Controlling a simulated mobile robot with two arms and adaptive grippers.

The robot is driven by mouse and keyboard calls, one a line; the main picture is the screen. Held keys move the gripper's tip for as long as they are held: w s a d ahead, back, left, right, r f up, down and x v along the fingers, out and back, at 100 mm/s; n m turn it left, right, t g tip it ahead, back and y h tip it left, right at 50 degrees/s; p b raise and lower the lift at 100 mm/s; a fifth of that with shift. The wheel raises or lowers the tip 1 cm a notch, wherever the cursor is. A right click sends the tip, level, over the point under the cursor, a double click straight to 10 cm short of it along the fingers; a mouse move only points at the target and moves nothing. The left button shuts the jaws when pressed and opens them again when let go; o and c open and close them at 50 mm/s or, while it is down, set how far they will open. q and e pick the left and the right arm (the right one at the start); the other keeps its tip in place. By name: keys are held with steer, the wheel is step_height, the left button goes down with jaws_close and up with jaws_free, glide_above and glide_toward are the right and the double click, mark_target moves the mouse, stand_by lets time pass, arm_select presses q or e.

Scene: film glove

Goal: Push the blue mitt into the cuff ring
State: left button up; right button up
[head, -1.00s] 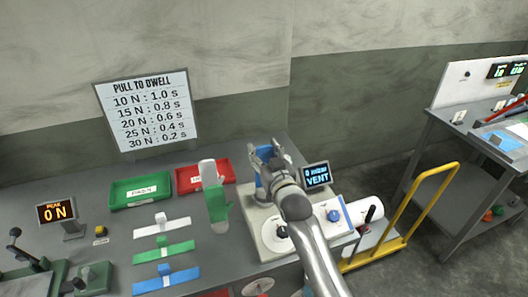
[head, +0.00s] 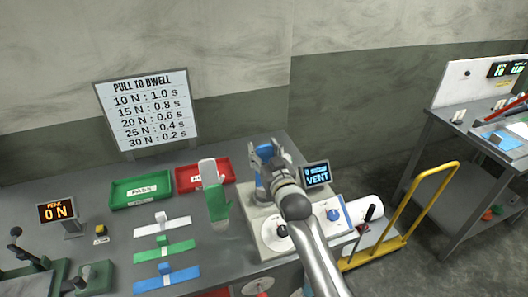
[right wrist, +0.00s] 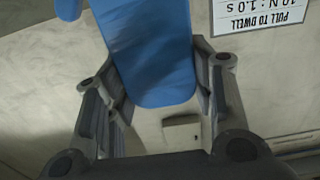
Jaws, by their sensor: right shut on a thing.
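The blue mitt (head: 264,152) shows between the fingers of my right gripper (head: 267,158), above the grey and white machine. In the right wrist view the mitt (right wrist: 150,55) is a smooth blue flat shape with a rounded end, upright between the two fingers, which are shut on it. More blue shows just below the gripper at the machine, partly hidden by my arm. I cannot make out the cuff ring; my gripper and arm cover that part of the machine. My left gripper is not in view.
A green and clear mitt shape (head: 216,200) stands left of the machine (head: 273,238). A green tray (head: 140,190) and a red tray (head: 188,180) lie behind. White, green and blue strips (head: 165,275) lie in front. A VENT display (head: 316,174) stands right of my gripper.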

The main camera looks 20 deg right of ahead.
steer(key=shift+f+b, duration=0.85)
steer(key=shift+f, duration=0.6)
stand_by(0.5)
steer(key=o, duration=1.4)
steer(key=shift+s, duration=0.15)
steer(key=s, duration=1.1)
steer(key=shift+s+d, duration=0.2)
steer(key=shift+s, duration=0.2)
